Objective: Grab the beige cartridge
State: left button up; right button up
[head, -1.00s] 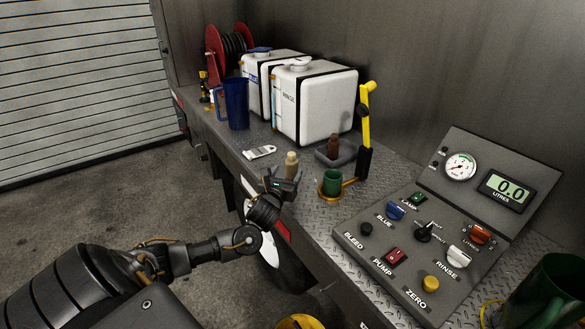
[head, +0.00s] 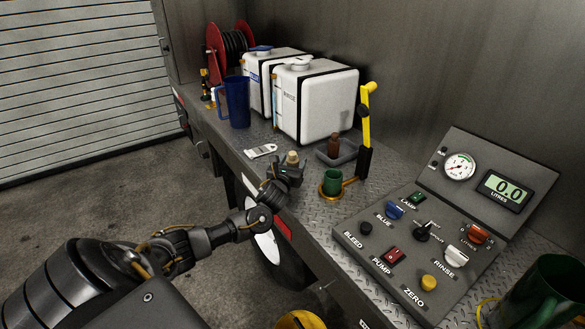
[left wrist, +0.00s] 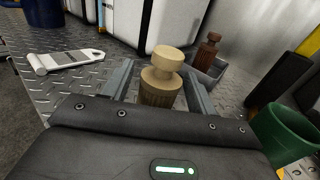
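The beige cartridge (left wrist: 162,80) stands upright on the tread-plate deck, with a ribbed body and a knobbed top. In the head view only its top (head: 292,157) shows above my left gripper (head: 287,169). In the left wrist view the two fingers of my left gripper (left wrist: 160,88) lie apart, one on each side of the cartridge. A gap shows between the cartridge and the left finger; the right finger is closer, and I cannot tell if it touches. The cartridge's lower part is hidden behind the gripper body. My right gripper is not in view.
A brown cartridge (head: 334,145) stands in a grey tray (head: 346,153) behind. A green cup (head: 332,182) in an orange ring and a yellow-handled lever (head: 366,125) are to the right. A white slotted tool (head: 261,151) lies left. White tanks (head: 314,104) stand at the back.

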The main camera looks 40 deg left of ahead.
pick_arm(q)
jog(key=c, duration=0.9)
jog(key=shift+r, duration=0.1)
